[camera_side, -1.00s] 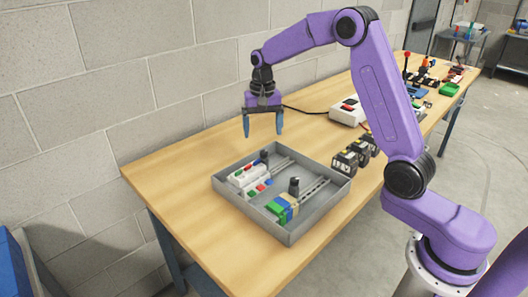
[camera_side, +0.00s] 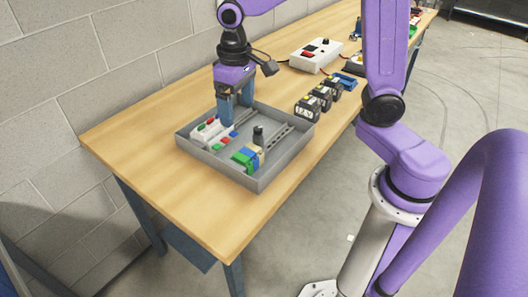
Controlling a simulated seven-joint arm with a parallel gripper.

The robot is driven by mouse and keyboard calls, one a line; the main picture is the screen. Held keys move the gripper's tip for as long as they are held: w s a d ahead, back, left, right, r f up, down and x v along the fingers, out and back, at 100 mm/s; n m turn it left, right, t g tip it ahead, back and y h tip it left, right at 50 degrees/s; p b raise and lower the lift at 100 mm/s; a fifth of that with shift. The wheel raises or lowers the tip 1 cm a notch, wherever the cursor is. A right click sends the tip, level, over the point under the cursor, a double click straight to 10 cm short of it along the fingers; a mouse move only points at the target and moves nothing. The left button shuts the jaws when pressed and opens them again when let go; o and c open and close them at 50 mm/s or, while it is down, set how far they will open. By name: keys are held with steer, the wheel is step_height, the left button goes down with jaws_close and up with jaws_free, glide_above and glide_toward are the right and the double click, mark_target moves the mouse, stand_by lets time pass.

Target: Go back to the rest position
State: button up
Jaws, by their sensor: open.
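My gripper (camera_side: 236,112) points down over the back part of a grey tray (camera_side: 215,165). Its blue fingers are apart, seen nearly edge-on. The lower fingertip is close to a white block with red and green tops (camera_side: 205,131) on the rear rail; I cannot tell whether they touch. I see nothing clearly held between the fingers. The rest position is not marked in view.
The tray's front rail carries green, blue and beige blocks (camera_side: 246,157) and a black knob-topped piece (camera_side: 258,135). Several black modules (camera_side: 318,100) stand right of the tray. A white switch box (camera_side: 316,55) is behind. The table's left end (camera_side: 125,145) is clear.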

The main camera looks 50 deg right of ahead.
steer(key=s+d+f+n, duration=0.1)
steer(key=s+d+n, duration=0.2)
steer(key=s+n, duration=0.7)
steer(key=s, duration=1.2)
steer(key=shift+s+d+f, duration=0.15)
steer(key=shift+s+d, duration=0.05)
steer(key=shift+s, duration=0.2)
